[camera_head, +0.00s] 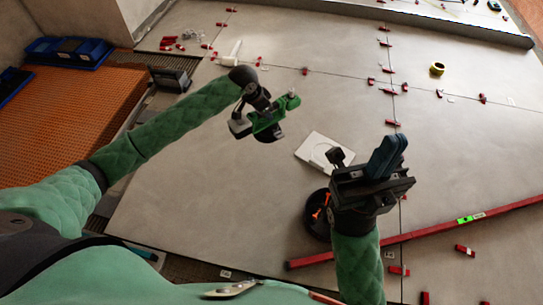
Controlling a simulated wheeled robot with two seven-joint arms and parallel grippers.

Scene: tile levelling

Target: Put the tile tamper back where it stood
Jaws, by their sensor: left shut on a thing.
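My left gripper (258,106) is shut on a green tool with a dark round underside, which I take to be the tile tamper (268,122). It appears to be held over the grey tiles; the gap below it cannot be judged. A white square plate (316,146) with a round outline lies on the tiles to the right of the tool, partly hidden by my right gripper. My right gripper (366,162) is in the right foreground, with a dark blue block-like part at its tip. I cannot tell whether it is open or holds something.
A black round tool with orange parts (316,216) sits beside my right wrist. A long red level (440,226) crosses the lower right. Red clips dot the tile joints. Blue bins (75,50) stand at upper left.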

